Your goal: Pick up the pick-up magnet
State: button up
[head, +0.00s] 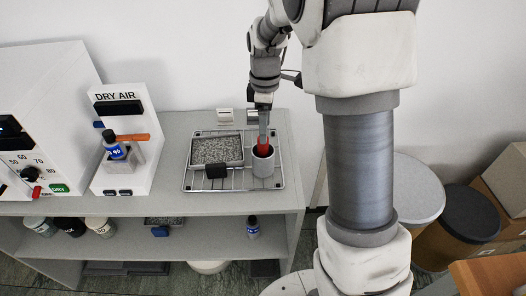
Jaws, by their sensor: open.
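A red piece (263,146), which looks like the pick-up magnet's handle, shows at the mouth of a grey cup (263,167). Its lower part is hidden in the cup. My gripper (264,138) points straight down over the cup, with its fingertips at the red piece. It is open; I cannot tell whether the fingers touch the red piece or stand on both sides of it.
The cup stands on a wire rack (238,184) at the right of the grey bench. Left of it are a tray of grey granules (217,148) and a black block (216,170). Farther left stand a white DRY AIR unit (122,170) and a blue-labelled bottle (115,150).

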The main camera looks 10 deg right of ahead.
aim_at(263, 154)
jog(key=f, duration=0.6)
jog(key=shift+w+a+f, duration=0.1)
jog(key=shift+a+f, duration=0.1)
jog(key=shift+f, duration=0.05)
grip_shut()
